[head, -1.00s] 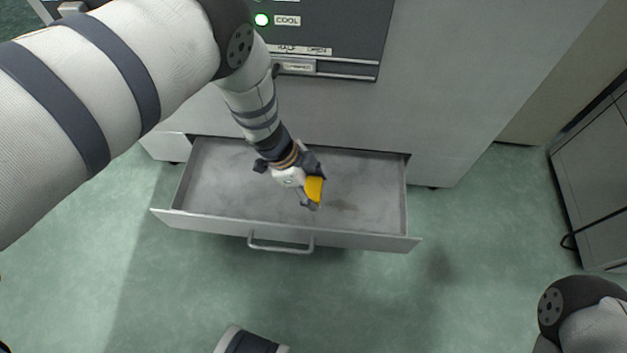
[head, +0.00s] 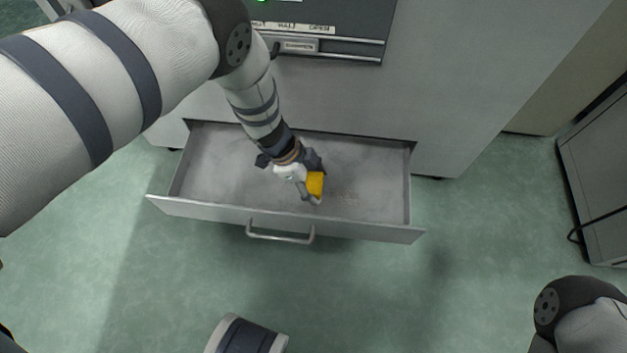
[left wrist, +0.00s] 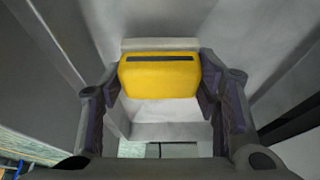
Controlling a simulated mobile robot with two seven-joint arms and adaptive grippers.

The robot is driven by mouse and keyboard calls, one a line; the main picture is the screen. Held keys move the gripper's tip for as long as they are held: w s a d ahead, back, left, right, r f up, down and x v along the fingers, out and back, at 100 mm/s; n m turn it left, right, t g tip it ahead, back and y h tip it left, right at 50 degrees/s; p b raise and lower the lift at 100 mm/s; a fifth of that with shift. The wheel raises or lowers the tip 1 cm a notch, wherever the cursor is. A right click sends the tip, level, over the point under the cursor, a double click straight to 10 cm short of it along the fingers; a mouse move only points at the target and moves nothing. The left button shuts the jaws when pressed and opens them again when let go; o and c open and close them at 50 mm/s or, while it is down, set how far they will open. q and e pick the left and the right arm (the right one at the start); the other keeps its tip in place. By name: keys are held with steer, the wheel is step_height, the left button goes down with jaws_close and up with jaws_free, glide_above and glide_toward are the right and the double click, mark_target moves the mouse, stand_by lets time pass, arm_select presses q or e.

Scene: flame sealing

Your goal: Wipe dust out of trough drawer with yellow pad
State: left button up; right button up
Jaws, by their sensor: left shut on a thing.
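The trough drawer (head: 230,197) is pulled out from the grey cabinet, open at the top, with a handle on its front. My left gripper (head: 312,188) reaches down into it, right of its middle, and is shut on the yellow pad (head: 316,182). The pad also shows in the left wrist view (left wrist: 160,78), between both fingers, with a dark slot along its upper part. Whether the pad touches the drawer floor I cannot tell. A faint brownish dust patch (head: 344,196) lies on the floor just right of the pad. My right gripper is out of view.
The cabinet front (head: 440,80) rises behind the drawer, with a dark control panel (head: 340,20) above. The drawer's front wall and side walls stand around the gripper. A dark-edged grey cabinet (head: 600,170) stands at the right. The green floor (head: 450,270) in front is clear.

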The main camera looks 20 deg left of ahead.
arm_select(q)
steer(key=shift+f+b, duration=0.6)
steer(key=shift+f, duration=0.35)
